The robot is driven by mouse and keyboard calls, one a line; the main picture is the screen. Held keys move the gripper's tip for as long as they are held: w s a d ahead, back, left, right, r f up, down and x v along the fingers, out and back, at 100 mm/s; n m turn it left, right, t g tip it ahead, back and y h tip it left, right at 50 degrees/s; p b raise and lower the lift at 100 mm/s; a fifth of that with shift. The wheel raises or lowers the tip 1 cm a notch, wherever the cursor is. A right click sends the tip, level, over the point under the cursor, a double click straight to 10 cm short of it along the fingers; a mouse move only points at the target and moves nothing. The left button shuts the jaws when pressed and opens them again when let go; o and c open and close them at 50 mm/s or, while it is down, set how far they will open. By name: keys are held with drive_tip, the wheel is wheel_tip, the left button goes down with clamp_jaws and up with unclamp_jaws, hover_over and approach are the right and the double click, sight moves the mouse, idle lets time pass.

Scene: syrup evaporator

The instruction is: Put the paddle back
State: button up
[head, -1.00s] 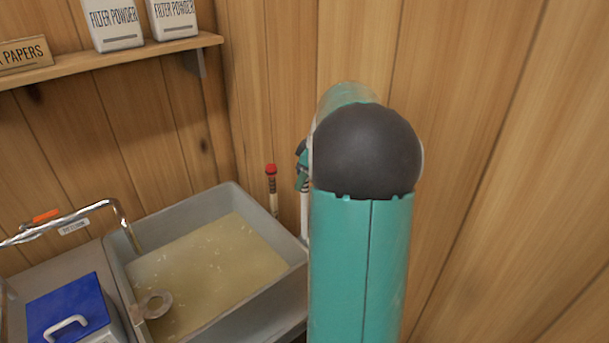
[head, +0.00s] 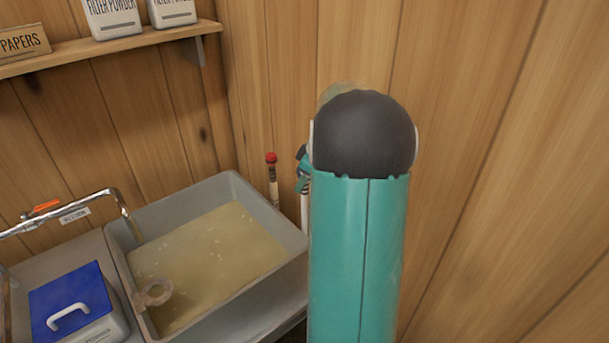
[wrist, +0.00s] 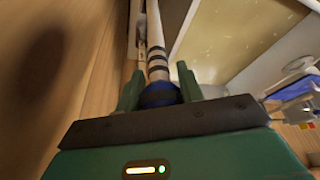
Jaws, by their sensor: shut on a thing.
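The held paddle has a blue grip end (wrist: 160,94) and a pale shaft with dark bands (wrist: 157,55) in the wrist view. My gripper (wrist: 159,82) is shut around the blue end, and the shaft runs away from it along the wooden wall. In the head view my gripper (head: 303,170) shows only in part behind my arm, and a strip of pale shaft (head: 305,208) hangs below it. The paddle's far end is hidden. I cannot tell whether the shaft touches any holder.
A grey basin of cloudy yellowish liquid (head: 210,255) stands left of my arm. A red-topped banded stick (head: 272,180) stands upright at its back right corner, near my gripper. A metal spout (head: 122,205), a blue-lidded box (head: 70,305) and a shelf (head: 110,48) are further left.

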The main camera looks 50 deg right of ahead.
drive_tip(key=shift+f, duration=1.3)
drive_tip(key=o, duration=1.8)
drive_tip(key=shift+o, duration=0.2)
drive_tip(key=shift+r, duration=0.1)
drive_tip(key=v, duration=0.7)
drive_tip(key=shift+s+r, duration=0.15)
drive_tip(key=shift+r, duration=0.2)
